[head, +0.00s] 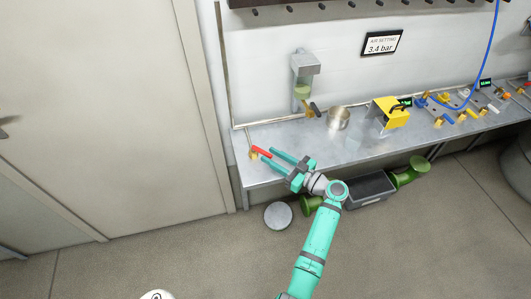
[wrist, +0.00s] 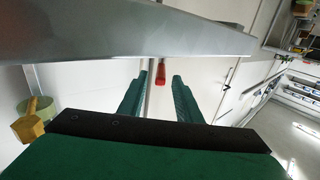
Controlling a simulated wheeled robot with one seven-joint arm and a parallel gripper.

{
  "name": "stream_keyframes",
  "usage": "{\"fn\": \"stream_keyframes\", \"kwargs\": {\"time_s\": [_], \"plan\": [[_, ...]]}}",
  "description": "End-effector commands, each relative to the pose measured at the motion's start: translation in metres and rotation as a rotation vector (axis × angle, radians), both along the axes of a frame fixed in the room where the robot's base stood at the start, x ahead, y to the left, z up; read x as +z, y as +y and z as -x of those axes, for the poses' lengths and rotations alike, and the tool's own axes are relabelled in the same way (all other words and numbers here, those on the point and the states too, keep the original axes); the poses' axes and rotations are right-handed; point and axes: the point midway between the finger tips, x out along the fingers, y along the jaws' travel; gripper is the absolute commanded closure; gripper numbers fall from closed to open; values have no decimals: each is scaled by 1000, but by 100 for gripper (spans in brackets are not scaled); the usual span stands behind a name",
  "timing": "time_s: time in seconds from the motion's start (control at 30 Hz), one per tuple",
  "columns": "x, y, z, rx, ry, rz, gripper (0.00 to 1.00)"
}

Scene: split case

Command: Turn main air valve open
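The main air valve appears as a red lever handle (head: 262,152) on a small brass body (head: 253,154) at the left end of the metal bench, beside a thin upright pipe. In the wrist view the red handle (wrist: 160,72) shows between my fingertips, with the grey pipe (wrist: 150,98) just left of it. My gripper (head: 267,155) is open, with its two teal fingers reaching left toward the handle. In the wrist view the fingers (wrist: 160,78) stand apart on either side of the handle. I cannot tell whether either finger touches it. The brass body is not clear in the wrist view.
The metal bench (head: 285,137) runs right along the wall, and its edge crosses the upper wrist view. A metal cup (head: 339,118), a yellow device (head: 390,112) and several brass fittings stand on it. A wall sign (head: 382,43) reads 3.4 bar.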

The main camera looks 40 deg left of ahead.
Motion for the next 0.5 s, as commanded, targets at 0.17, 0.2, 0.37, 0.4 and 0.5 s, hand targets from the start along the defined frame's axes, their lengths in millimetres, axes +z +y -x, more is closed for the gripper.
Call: {"fn": "stream_keyframes", "kwargs": {"time_s": [0.17, 0.2, 0.37, 0.4, 0.5], "plan": [[1, -35, -4, -3, -1, 0, 69], [1, -41, -5, -2, -1, 0, 69], [1, -61, -6, -1, -1, 0, 69], [1, -65, -7, -2, -1, 0, 69], [1, -70, -7, -1, -2, 0, 69]]}}
